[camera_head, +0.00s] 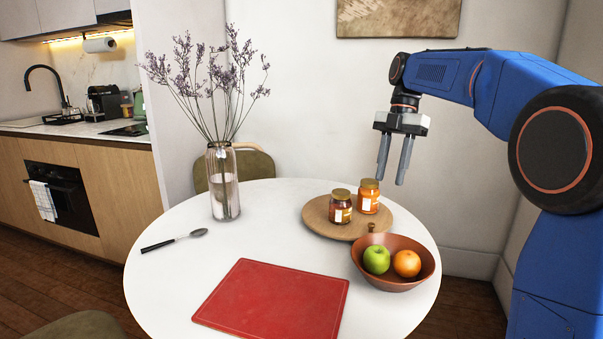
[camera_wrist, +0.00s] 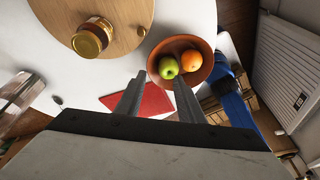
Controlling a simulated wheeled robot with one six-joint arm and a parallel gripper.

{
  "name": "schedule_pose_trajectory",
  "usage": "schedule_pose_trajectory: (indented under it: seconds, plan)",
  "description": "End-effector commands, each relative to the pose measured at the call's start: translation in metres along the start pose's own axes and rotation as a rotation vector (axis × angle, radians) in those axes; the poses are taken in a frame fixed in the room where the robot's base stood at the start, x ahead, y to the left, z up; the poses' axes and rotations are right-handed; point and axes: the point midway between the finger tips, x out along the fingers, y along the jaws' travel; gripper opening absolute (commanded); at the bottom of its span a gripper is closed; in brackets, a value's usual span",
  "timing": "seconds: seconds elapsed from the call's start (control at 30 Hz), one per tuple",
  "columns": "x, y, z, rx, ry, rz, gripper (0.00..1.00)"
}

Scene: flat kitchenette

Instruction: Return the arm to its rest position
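My blue arm reaches in from the right in the head view. My gripper (camera_head: 391,180) hangs with its two grey fingers pointing down, above the back right of the round white table (camera_head: 265,240). The fingers are apart with nothing between them. In the wrist view my gripper (camera_wrist: 158,78) also shows two separated fingers, with the bowl and a red board beyond them. The gripper touches nothing that I can see.
A wooden board (camera_head: 316,222) holds two jars (camera_head: 341,212), (camera_head: 367,203). A brown bowl (camera_head: 398,283) holds a green apple (camera_head: 376,260) and an orange (camera_head: 407,263). A vase (camera_head: 223,190), spoon (camera_head: 175,241) and red cutting board (camera_head: 273,300) are on the table.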

Motion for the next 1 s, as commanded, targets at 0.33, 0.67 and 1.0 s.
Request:
schedule_pose_trajectory:
  seconds: [0.33, 0.67, 1.0]
  plan:
    - [0.028, -0.06, -0.033, 0.45, -0.091, 0.103, 0.35]
    - [0.079, -0.126, -0.062, 0.959, -0.141, 0.266, 0.35]
    - [0.149, -0.191, -0.085, 1.459, -0.118, 0.479, 0.35]
